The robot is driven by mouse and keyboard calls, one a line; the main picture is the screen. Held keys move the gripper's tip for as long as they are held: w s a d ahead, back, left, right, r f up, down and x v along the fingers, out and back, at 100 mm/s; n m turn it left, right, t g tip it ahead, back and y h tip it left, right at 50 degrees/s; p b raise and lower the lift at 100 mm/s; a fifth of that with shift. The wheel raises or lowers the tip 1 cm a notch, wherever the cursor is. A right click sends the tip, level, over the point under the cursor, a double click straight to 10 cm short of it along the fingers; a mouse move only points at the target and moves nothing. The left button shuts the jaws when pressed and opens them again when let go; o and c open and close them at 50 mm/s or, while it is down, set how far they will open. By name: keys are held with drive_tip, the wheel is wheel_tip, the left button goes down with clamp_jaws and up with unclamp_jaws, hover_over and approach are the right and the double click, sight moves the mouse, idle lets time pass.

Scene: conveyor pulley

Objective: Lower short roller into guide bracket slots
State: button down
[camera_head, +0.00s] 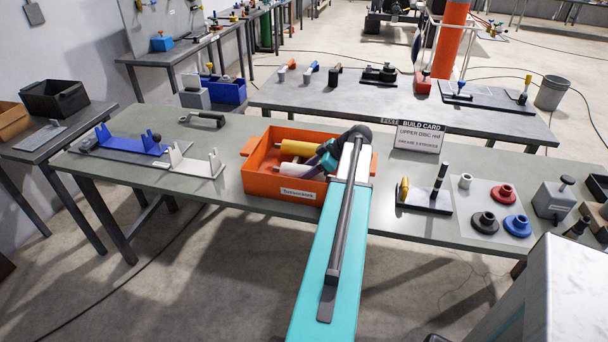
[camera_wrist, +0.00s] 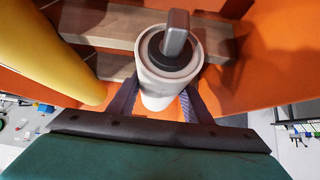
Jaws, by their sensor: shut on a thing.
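In the wrist view my gripper (camera_wrist: 160,98) is shut on a white roller (camera_wrist: 165,88), with a finger on each side. The roller's dark end cap and grey shaft end face the camera. It is in or just over the orange crate (camera_head: 265,182); whether it touches the floor of the crate is unclear. A blue bracket (camera_head: 130,142) and a white bracket (camera_head: 190,166), each with upright end plates, stand empty on the table left of the crate.
A yellow roller (camera_wrist: 45,55) lies beside the held one, also visible in the head view (camera_head: 298,147). Wooden blocks (camera_wrist: 120,25) lie in the crate. A dark-handled tool (camera_head: 206,119) lies behind the brackets. A build card (camera_head: 419,136) and colored discs (camera_head: 503,193) are to the right.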

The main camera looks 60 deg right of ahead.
sight(303, 167)
drive_tip(key=shift+w+r, duration=0.1)
drive_tip(key=shift+r, duration=0.2)
drive_tip(key=shift+r+b, duration=1.05)
drive_tip(key=shift+r, duration=3.8)
